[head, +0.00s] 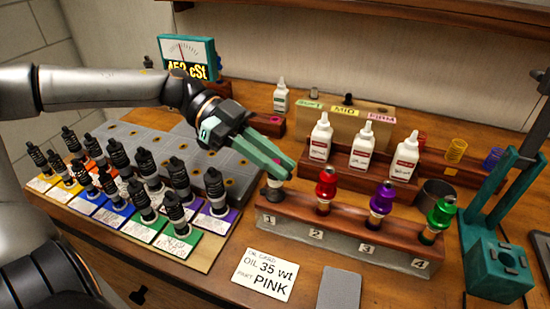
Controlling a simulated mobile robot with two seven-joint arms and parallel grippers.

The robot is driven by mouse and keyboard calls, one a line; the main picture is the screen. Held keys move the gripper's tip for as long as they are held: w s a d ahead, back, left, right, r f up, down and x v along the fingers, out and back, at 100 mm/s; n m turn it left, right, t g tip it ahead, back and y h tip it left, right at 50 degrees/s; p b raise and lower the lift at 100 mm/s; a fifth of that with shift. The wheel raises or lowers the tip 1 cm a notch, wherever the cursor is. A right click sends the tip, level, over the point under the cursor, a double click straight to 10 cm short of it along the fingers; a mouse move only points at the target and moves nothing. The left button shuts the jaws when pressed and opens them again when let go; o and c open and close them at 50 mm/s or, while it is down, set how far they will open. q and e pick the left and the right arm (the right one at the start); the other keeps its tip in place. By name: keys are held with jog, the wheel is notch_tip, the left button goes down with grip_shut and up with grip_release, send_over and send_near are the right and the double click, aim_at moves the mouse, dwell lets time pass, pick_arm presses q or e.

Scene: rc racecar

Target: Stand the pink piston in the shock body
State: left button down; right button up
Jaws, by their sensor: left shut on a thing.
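My left gripper (283,175) reaches in from the left, with its green fingers pointing down over slot 1 of the wooden stand (345,240). It is shut on the thing at slot 1. The fingers hide most of it; a pale grey part (274,183) and a dark part show below them. I cannot tell from this view whether it is a shock body or a piston over one. A small pink piece (276,120) lies on a dark red block behind the gripper; I cannot tell whether it is the pink piston. My right gripper is out of view.
Red (326,184), purple (382,199) and green (441,213) shock bodies stand in slots 2 to 4. White bottles (364,148) stand behind them. A card (265,274) reads oil 35 wt, pink. Several black shocks stand at left; a teal press (497,268) stands at right.

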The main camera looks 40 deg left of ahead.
pick_arm(q)
jog(key=shift+f, duration=0.2)
jog(key=c, duration=0.8)
grip_release()
jog(key=shift+o, duration=0.2)
jog(key=w+p+v, duration=0.1)
jog(key=v, duration=1.1)
jog(key=shift+s+a+r+p, duration=0.2)
jog(key=shift+s+a+p, duration=0.1)
jog(key=shift+s, duration=0.15)
jog(key=shift+d, duration=0.1)
